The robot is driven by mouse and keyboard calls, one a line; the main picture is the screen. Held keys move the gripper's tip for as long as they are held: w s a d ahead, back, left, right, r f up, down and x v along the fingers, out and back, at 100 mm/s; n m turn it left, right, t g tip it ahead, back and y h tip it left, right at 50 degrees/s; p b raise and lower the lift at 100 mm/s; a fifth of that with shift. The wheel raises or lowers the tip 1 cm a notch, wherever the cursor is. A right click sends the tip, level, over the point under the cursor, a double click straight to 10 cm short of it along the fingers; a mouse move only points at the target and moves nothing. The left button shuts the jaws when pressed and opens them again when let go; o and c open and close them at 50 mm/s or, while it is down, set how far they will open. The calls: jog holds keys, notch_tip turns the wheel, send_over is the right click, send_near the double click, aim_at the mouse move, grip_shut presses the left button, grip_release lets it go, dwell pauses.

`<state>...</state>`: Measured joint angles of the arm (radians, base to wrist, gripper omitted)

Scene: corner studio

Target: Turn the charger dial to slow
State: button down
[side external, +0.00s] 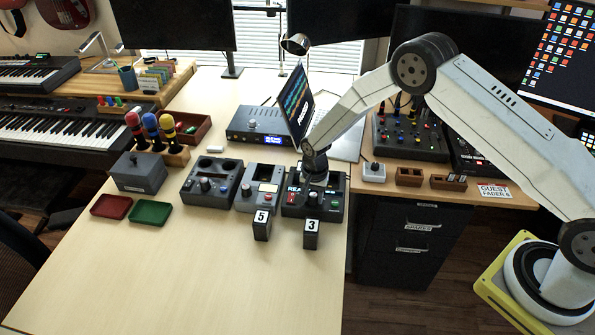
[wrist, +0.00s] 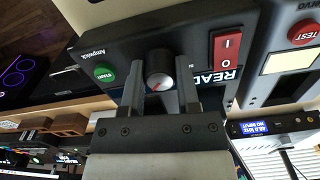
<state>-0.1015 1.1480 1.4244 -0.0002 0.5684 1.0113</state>
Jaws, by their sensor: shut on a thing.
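The charger is a dark box, seen in the side view (side external: 325,212) below my gripper and across the top of the wrist view (wrist: 120,50). Its dial (wrist: 159,64) is a dark round knob with a light face and a red pointer mark, which points toward the lower left in the wrist view. My gripper (wrist: 160,78) is shut on the dial, one finger on each side. The setting marks around the dial cannot be read.
The charger has a red rocker switch (wrist: 227,54) and a green start button (wrist: 104,73). A grey unit (side external: 259,188) sits left; an open laptop (side external: 298,105) stands behind. The front table is clear.

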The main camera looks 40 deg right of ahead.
jog(key=n, duration=0.9)
jog(key=shift+n, duration=0.3)
jog(key=n, duration=0.9)
jog(key=shift+n, duration=0.3)
jog(key=shift+c, duration=1.6)
grip_release()
jog(key=shift+r, duration=0.1)
